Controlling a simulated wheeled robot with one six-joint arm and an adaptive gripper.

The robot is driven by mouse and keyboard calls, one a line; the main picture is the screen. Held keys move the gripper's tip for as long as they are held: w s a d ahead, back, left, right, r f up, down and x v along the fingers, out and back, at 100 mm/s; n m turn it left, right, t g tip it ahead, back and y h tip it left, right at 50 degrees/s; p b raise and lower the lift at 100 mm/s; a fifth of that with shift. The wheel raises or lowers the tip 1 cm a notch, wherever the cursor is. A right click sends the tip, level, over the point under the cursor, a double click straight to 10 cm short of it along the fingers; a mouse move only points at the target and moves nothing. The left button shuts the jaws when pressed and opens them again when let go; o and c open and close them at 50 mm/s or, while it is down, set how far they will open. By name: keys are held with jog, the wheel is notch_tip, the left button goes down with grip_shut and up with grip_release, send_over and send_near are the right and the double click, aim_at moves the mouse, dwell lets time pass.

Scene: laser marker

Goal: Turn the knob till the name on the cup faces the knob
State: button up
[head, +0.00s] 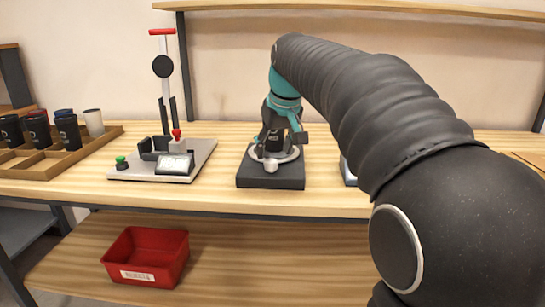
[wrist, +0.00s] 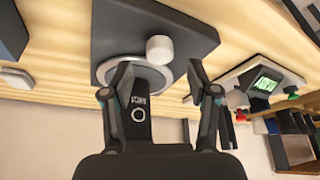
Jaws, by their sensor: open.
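A black cup (head: 273,144) stands on a round pale turntable ring (head: 290,155) on a dark base (head: 270,181). A white knob (head: 271,166) sits at the ring's front; it also shows in the wrist view (wrist: 159,50). In the wrist view the cup (wrist: 139,125) bears small pale lettering and a circle mark, on the side toward the knob. My gripper (head: 282,140) is over the fixture. In the wrist view my gripper (wrist: 160,74) is open, its fingertips apart near the knob, with nothing clamped. Whether a fingertip touches the knob or cup is unclear.
A laser marker stand (head: 163,110) with a green button, red knob and small screen stands left of the fixture. A wooden tray (head: 50,160) with several cups is farther left. A red bin (head: 147,258) sits on the lower shelf. My arm hides the right side.

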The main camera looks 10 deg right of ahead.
jog(key=v, duration=0.8)
jog(key=shift+r, duration=0.1)
jog(key=shift+m+h, duration=0.3)
jog(key=shift+m, duration=0.5)
jog(key=s+f, duration=0.1)
jog(key=f, duration=0.2)
jog(key=s+f, duration=0.1)
jog(key=f, duration=0.3)
jog(key=s+f, duration=0.1)
jog(key=f, duration=0.3)
jog(key=shift+s+d+f, duration=0.2)
jog(key=shift+s+d, duration=0.05)
jog(key=s+f, duration=0.6)
jog(key=s, duration=0.5)
jog(key=s+a+f+t, duration=0.1)
jog(key=s+f, duration=0.6)
jog(key=s, duration=0.4)
jog(key=shift+a+f, duration=0.15)
jog(key=shift+f, duration=0.05)
